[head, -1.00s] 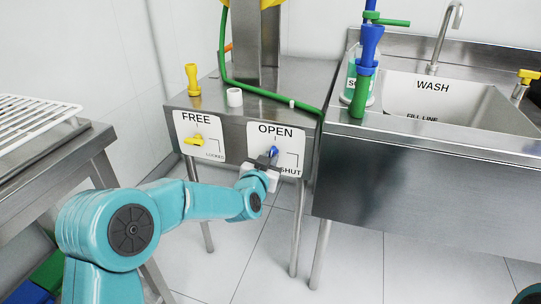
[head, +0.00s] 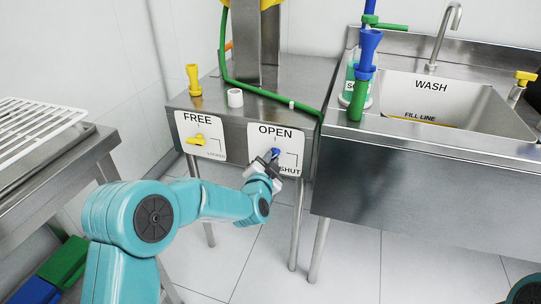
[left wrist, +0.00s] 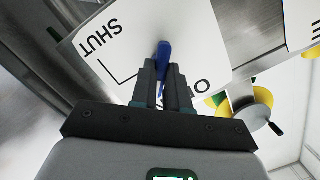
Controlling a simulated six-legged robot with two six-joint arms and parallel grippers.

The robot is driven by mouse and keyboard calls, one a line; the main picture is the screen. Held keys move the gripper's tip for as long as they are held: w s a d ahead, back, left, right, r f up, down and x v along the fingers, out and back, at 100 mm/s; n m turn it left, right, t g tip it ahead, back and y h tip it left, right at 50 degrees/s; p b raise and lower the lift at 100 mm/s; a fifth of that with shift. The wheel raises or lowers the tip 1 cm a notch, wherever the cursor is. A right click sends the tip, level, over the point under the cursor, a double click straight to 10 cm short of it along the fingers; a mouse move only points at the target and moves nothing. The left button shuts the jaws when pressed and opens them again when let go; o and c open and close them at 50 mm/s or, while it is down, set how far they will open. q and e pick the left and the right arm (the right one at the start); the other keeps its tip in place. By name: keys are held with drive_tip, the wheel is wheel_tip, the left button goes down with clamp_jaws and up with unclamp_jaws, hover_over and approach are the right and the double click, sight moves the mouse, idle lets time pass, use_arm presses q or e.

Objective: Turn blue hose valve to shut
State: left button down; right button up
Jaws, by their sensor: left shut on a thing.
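The blue hose valve (head: 275,152) sits on a white plate (head: 294,142) marked OPEN at the top and SHUT at the lower right, on the front of the steel table. My left gripper (head: 270,161) is at the valve from below. In the left wrist view, the blue handle (left wrist: 164,52) stands between the two dark fingers of my left gripper (left wrist: 163,72), which are shut on it. The fingers hide its lower part. The handle's exact angle against the OPEN and SHUT marks is hard to tell. My right gripper is not in view.
A yellow valve (head: 196,139) on the plate marked FREE is to the left. A green hose (head: 224,55) runs over the tabletop, which also holds a white cup (head: 235,98). A sink (head: 440,95) stands right, a wire rack (head: 35,125) left. The floor below is open.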

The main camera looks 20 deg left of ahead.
use_arm(q)
drive_tip(key=shift+m, duration=0.5)
drive_tip(key=shift+f+m+t+y+p, duration=0.15)
drive_tip(key=shift+m+t+y+p, duration=0.2)
drive_tip(key=shift+m, duration=1.75)
drive_tip(key=m, duration=0.3)
drive_tip(key=shift+f+m, duration=0.1)
drive_tip(key=shift+m, duration=0.3)
drive_tip(key=c, duration=1)
unclamp_jaws()
